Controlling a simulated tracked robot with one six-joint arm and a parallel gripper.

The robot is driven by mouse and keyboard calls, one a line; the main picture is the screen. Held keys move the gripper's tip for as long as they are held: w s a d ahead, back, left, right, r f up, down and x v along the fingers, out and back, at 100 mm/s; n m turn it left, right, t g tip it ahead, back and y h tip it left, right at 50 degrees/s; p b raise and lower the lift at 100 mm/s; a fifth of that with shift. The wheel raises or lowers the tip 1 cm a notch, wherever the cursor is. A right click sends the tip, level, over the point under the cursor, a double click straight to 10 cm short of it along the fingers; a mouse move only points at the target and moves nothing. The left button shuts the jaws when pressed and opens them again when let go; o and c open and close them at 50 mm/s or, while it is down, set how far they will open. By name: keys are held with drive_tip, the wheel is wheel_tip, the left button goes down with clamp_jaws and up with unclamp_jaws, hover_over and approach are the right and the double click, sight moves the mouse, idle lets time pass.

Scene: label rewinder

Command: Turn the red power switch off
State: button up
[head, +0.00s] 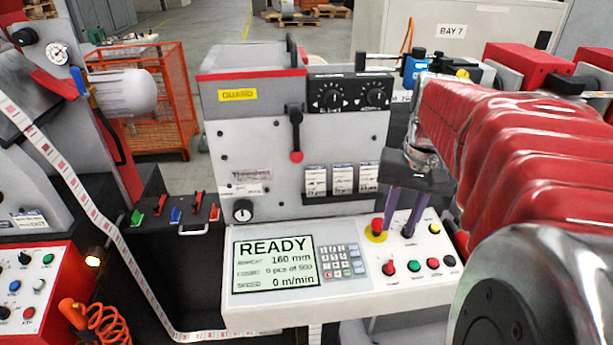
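The sloped white control panel (340,290) is in the middle of the head view, with a lit READY display (273,263). A small red knob or switch (388,267) sits right of the keypad; it looks like the power switch, but its label is too small to read. My gripper (399,228) points down over the upper part of the panel, above and a little right of that red switch. Its two purple fingers are apart with nothing seen between them. The left fingertip is close to the red mushroom button on a yellow base (377,230); I cannot tell whether they touch.
Green (414,266), red (433,263) and black (450,261) buttons line the panel's lower right. A dark knob (409,231) and a yellow button (435,229) are near my right finger. The grey guard housing (290,150) with a red-tipped lever (296,135) rises behind.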

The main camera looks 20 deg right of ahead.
sight(391, 265)
drive_tip(key=shift+s+d+m, duration=0.2)
drive_tip(key=shift+d+m, duration=0.1)
drive_tip(key=shift+d, duration=0.75)
drive_tip(key=shift+f, duration=0.15)
drive_tip(key=f, duration=1.3)
drive_tip(key=shift+w+a+f, duration=0.3)
drive_tip(key=shift+a+f, duration=0.05)
drive_tip(key=shift+c, duration=0.2)
clamp_jaws()
